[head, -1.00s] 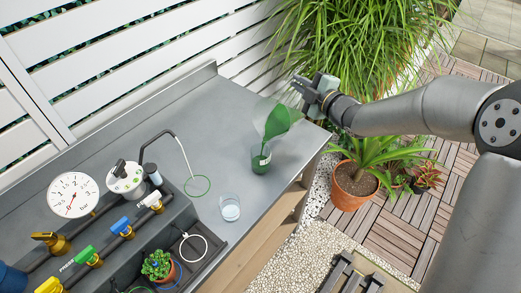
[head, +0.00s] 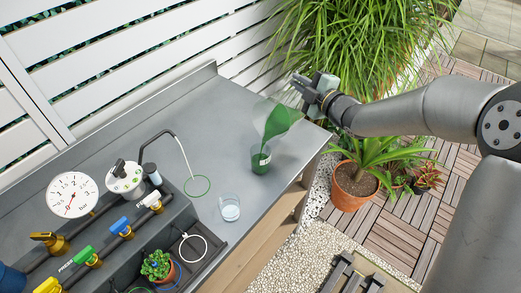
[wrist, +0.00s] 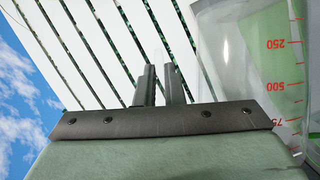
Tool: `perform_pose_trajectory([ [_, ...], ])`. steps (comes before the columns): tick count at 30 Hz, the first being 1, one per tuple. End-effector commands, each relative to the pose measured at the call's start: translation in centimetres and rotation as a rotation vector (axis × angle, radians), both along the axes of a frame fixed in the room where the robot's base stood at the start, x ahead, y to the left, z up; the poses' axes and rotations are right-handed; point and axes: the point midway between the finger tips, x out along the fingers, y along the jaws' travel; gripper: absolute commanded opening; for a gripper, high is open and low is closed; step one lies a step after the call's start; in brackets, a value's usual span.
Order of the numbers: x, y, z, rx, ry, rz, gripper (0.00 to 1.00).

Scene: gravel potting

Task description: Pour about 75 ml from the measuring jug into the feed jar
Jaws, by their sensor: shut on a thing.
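The measuring jug (head: 276,122) is clear, with green liquid inside, and is held tilted in the air over the bench. Its red scale marks show upside down on the jug in the wrist view (wrist: 285,75). My gripper (head: 304,90) is shut on the jug at its right side; the exact grip is small in the head view. The feed jar (head: 260,160) stands upright on the bench directly below the jug's lower end. It holds green liquid and bears a pale label. Whether a stream is running between jug and jar is hard to tell.
A small clear beaker (head: 230,208) with pale liquid stands left of and nearer than the jar. A green ring (head: 197,186) lies by a thin bent spout. A gauge (head: 72,195) and coloured valves are at left. The bench (head: 170,110) behind is clear.

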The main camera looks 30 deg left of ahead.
Motion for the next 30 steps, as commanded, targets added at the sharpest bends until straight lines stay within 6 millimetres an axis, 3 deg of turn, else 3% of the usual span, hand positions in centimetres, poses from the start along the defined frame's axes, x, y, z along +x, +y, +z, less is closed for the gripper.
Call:
perform_pose_trajectory([
  [18,-0.2,0.0,0.4,0.001,-0.018,0.000,0.00],
  [22,1.9,-0.1,-1.2,0.002,0.137,-0.004,0.00],
  [24,2.6,-0.1,-1.2,0.005,0.223,-0.004,0.00],
  [30,3.4,-0.1,-3.2,0.008,0.329,-0.003,0.00],
])
